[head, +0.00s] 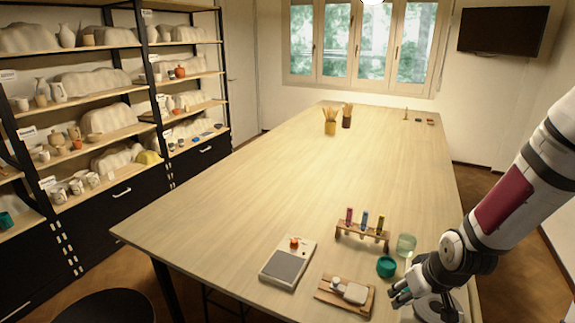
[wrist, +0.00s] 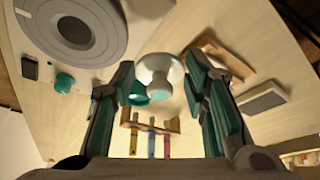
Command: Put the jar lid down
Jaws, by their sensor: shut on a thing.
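My gripper (head: 397,293) is low over the near right part of the table in the head view. In the wrist view its two dark fingers (wrist: 160,68) close from both sides on the pale, round jar lid (wrist: 160,78). The lid has a rounded knob-like part, and a pale teal spot shows on it. In the head view I cannot clearly make out the lid at the fingertips. A teal cup (head: 386,267) stands on the table (head: 250,190) just beyond my gripper; it shows partly hidden behind the left finger in the wrist view (wrist: 135,97).
A wooden board (head: 328,297) with a white item lies left of my gripper, and a scale (head: 285,268) beyond it. A tube rack (head: 362,235) and a pale green glass jar (head: 406,244) stand behind. A grey round wheel (wrist: 75,32) is close by. The table's middle is clear.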

